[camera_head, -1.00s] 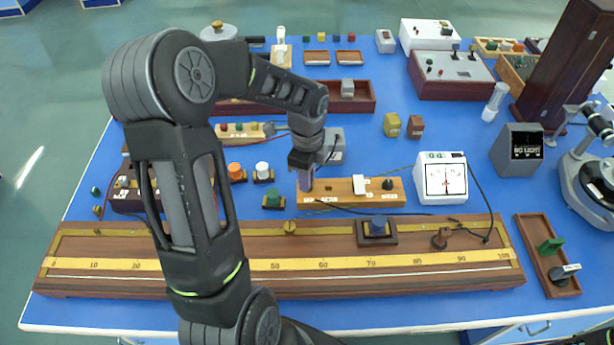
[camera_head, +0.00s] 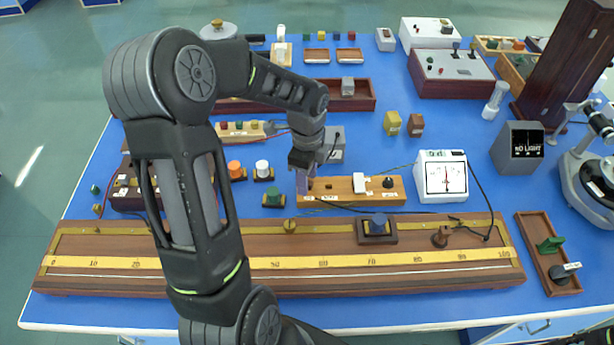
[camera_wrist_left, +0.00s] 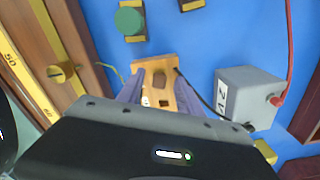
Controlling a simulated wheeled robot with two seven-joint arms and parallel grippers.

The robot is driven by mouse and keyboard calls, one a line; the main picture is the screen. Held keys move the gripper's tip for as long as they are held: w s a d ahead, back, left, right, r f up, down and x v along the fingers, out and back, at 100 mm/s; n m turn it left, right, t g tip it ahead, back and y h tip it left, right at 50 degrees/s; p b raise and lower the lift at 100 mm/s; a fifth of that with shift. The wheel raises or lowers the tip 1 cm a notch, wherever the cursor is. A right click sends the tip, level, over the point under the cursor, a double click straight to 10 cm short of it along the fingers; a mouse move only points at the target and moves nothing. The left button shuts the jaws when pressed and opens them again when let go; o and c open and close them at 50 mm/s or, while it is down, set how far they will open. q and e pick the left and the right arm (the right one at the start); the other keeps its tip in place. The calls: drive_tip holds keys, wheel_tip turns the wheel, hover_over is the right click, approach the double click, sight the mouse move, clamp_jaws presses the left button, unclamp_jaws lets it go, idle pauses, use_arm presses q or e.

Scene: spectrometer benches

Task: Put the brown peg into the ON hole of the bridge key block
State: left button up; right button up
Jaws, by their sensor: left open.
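The bridge key block (camera_head: 342,198) is a light wooden bar with a white lever and a black knob, right of centre on the blue bench. My left gripper (camera_head: 305,186) is over its left end, fingers pointing down. In the left wrist view the purple fingers (camera_wrist_left: 157,100) are spread on either side of the block (camera_wrist_left: 143,66). A brown piece that looks like the brown peg (camera_wrist_left: 160,79) stands in the block's end between them, apart from both fingers. How deep it sits I cannot tell. The ON marking is not readable. My right gripper is out of view.
A white meter (camera_head: 441,196) stands right of the block. A long wooden scale bench (camera_head: 290,263) runs in front. A green-topped plug (camera_head: 272,198) is close on the left, a grey box (camera_head: 334,152) behind. Dark wires run near the block.

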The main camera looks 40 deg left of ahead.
use_arm(q)
wheel_tip(320, 180, up, 8)
drive_tip(key=shift+f+b, duration=0.1)
drive_tip(key=shift+b, duration=0.2)
idle(1.0)
